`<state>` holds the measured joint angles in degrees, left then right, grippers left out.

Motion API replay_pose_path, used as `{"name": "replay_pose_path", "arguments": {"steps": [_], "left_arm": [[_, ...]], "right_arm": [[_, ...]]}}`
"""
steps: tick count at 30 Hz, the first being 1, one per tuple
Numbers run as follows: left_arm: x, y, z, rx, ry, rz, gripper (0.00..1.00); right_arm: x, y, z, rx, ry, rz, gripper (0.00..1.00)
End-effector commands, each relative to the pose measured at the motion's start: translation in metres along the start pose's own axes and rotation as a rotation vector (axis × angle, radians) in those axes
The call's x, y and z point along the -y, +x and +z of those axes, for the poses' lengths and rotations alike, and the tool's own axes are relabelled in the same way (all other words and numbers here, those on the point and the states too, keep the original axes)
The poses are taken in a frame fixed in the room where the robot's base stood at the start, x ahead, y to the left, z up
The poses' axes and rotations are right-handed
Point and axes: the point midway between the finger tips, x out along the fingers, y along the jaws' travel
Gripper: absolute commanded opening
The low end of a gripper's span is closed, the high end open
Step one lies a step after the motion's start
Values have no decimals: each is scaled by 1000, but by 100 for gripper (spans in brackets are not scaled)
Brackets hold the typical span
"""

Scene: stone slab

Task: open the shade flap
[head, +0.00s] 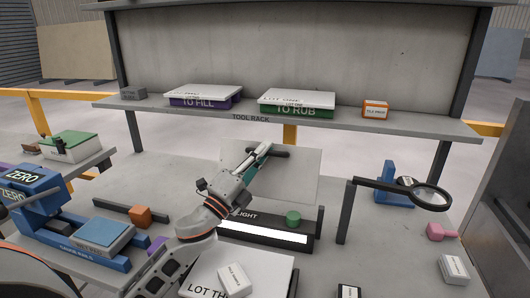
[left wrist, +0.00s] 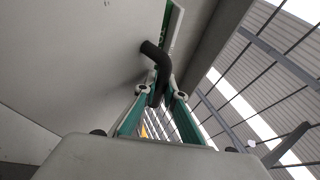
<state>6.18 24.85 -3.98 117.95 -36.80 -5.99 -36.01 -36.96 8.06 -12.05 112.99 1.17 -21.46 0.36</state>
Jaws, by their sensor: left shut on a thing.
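The shade flap (head: 297,177) is a plain pale grey panel just behind the light box (head: 263,235), whose white strip is lit and uncovered. The flap looks tilted; its exact angle is hard to tell. A black bar handle (head: 283,151) is at its far edge. My left gripper (head: 263,150) reaches over the box and the flap and is shut on the handle. In the left wrist view, the teal fingers close on the black bent handle (left wrist: 155,55) beside a large grey surface (left wrist: 75,60), probably the flap. My right gripper is out of view.
A tool rack shelf (head: 350,125) with boxes runs behind. A magnifier (head: 425,195) on a dark post stands right, near a blue stand (head: 390,180). A green knob (head: 293,217) sits on the light box. White boxes (head: 235,280) lie in front; a blue vise (head: 40,215) stands left.

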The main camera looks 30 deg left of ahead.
Motion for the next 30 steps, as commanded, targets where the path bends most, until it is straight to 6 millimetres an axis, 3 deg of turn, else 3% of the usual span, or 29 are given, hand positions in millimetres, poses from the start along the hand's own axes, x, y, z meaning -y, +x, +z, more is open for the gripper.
{"name": "replay_pose_path", "arguments": {"steps": [18, 30], "left_arm": [[23, -43, -20, -5, -10, 1, 0], [24, -54, -25, -9, -16, 1, 0]], "right_arm": [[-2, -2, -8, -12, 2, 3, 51], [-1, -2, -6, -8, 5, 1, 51]]}}
